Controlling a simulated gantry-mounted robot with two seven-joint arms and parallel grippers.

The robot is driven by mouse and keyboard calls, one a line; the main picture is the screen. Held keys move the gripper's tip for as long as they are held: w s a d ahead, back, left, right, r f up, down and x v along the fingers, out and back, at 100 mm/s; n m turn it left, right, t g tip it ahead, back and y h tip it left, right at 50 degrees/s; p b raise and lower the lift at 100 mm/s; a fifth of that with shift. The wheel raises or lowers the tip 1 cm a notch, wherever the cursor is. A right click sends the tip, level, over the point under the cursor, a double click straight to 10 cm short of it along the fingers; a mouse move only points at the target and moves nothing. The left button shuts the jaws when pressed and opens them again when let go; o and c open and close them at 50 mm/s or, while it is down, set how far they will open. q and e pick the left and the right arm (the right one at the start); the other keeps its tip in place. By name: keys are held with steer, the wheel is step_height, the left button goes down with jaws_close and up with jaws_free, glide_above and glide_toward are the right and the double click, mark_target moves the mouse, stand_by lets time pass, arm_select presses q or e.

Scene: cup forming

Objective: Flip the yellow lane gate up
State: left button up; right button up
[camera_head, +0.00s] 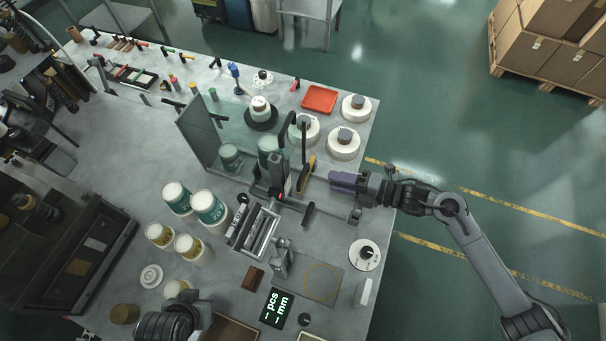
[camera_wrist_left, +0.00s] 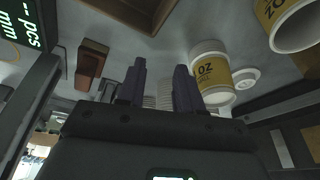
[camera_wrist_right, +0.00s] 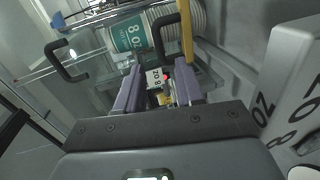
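The yellow lane gate (camera_head: 308,169) is a thin yellow bar beside the dark central mechanism in the head view. It shows as an upright yellow strip (camera_wrist_right: 186,36) in the right wrist view, ahead of and slightly right of the fingers. My right gripper (camera_head: 335,180) comes in from the right, just right of the gate. Its purple fingers (camera_wrist_right: 160,92) are apart with no object held, and I see no contact with the gate. My left gripper (camera_wrist_left: 158,85) is open and empty, low over the front left of the table (camera_head: 190,298).
Black handles (camera_wrist_right: 66,62) and green-labelled cups (camera_wrist_right: 132,38) stand near the right gripper. A clear panel (camera_head: 205,135) is left of the mechanism. White and yellow cups (camera_head: 160,235), rollers (camera_head: 255,232) and a pcs/mm display (camera_head: 276,308) crowd the front.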

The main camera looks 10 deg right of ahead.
mark_target(303, 172)
arm_select(q)
steer(key=shift+r, duration=0.1)
steer(key=shift+r+p, duration=0.65)
steer(key=shift+p, duration=0.1)
arm_select(e)
steer(key=x, duration=1)
steer(key=shift+w+a, duration=0.15)
steer(key=shift+a, duration=0.15)
jaws_close()
